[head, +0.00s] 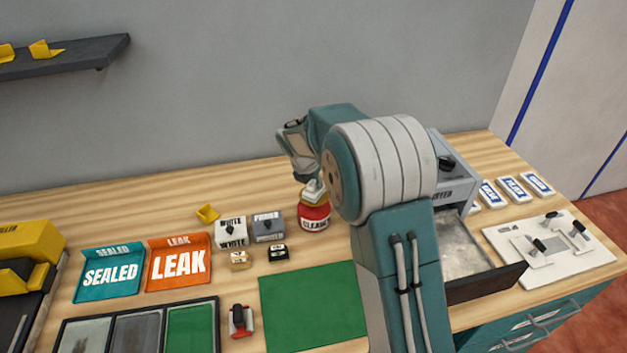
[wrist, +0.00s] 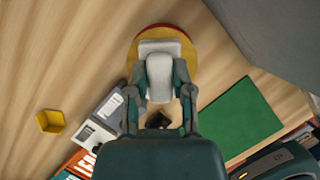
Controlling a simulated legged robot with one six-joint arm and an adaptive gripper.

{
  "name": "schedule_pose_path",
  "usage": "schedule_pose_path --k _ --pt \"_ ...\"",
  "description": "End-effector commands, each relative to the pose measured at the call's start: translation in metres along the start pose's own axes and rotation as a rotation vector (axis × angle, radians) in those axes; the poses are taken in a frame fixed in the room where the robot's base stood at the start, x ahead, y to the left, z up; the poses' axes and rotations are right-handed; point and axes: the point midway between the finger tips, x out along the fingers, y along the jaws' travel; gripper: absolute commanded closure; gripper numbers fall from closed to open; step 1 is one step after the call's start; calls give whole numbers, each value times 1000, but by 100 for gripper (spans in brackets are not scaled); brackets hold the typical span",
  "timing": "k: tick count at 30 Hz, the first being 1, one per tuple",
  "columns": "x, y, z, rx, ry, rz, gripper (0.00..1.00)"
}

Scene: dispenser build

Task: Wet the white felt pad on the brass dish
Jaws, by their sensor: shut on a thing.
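A red round can (head: 314,219) labelled CLEANER stands on the bench, with a yellow brass-coloured dish on its top. In the wrist view the dish (wrist: 188,52) shows as a ring around a white block with a pale upright grip (wrist: 160,72). My gripper (wrist: 160,88) is shut on this grip, one finger on each side. The white piece (head: 313,188) sits over the dish, on it or just above it; I cannot tell which. Its underside, where a felt pad would be, is hidden. My arm hides part of the gripper in the head view.
Blocks labelled WHITE (head: 232,232) and PRIMER (head: 268,227) stand left of the can, with a yellow piece (head: 207,213) behind. A green mat (head: 312,305) lies in front. A grey machine (head: 452,180) with an open tray stands right. Bare wood lies behind the can.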

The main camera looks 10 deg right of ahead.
Motion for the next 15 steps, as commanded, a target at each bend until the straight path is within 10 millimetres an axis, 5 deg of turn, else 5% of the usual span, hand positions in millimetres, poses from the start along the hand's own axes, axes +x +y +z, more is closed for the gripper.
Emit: schedule_pose_path --k 15 --pt "5 0 -2 0 0 0 100"
